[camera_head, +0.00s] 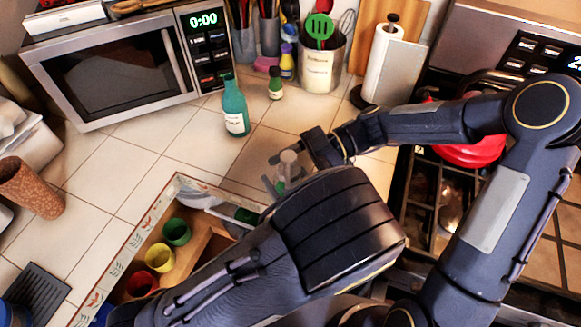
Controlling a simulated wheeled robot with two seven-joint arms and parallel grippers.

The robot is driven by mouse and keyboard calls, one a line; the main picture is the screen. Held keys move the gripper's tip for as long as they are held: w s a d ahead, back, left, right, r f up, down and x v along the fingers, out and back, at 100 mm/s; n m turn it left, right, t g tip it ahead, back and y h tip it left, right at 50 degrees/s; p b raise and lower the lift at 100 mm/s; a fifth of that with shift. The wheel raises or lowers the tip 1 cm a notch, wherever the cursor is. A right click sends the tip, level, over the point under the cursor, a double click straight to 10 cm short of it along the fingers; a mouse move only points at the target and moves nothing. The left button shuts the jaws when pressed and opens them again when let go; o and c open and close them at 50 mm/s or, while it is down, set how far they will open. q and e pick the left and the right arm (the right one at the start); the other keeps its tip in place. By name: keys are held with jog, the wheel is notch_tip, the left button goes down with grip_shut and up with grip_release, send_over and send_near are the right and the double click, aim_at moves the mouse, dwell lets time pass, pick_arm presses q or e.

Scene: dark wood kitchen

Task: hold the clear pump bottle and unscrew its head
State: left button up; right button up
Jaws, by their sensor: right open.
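The clear pump bottle (289,164) seems to be the pale, see-through shape near the centre, above the counter tiles; only its upper part shows. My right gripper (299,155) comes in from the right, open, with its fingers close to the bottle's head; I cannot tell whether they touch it. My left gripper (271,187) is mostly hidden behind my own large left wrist. A bit of it shows beside the bottle's lower part, but its grip on the bottle is hidden.
A teal bottle (235,108) and a small green-capped bottle (275,86) stand behind. A microwave (120,65) is at back left, a paper towel holder (383,65) at back right. A drawer or tray with coloured cups (176,231) lies at front left. A red pot (470,153) sits on the stove.

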jog(key=c, duration=1)
jog(key=n+g+h, duration=0.2)
jog(key=n+g, duration=0.1)
jog(key=n+g+h, duration=0.2)
jog(key=g, duration=0.1)
jog(key=shift+w+a+f+n+h, duration=0.1)
jog(key=shift+a+n+h, duration=0.05)
jog(key=shift+n+h, duration=0.2)
jog(key=n+g+h, duration=0.2)
jog(key=n+h, duration=0.1)
jog(key=h, duration=0.1)
jog(key=shift+n, duration=0.25)
jog(key=shift+n+g+h, duration=0.4)
jog(key=shift+n+h, duration=0.5)
jog(key=shift+h, duration=0.15)
jog(key=o, duration=1)
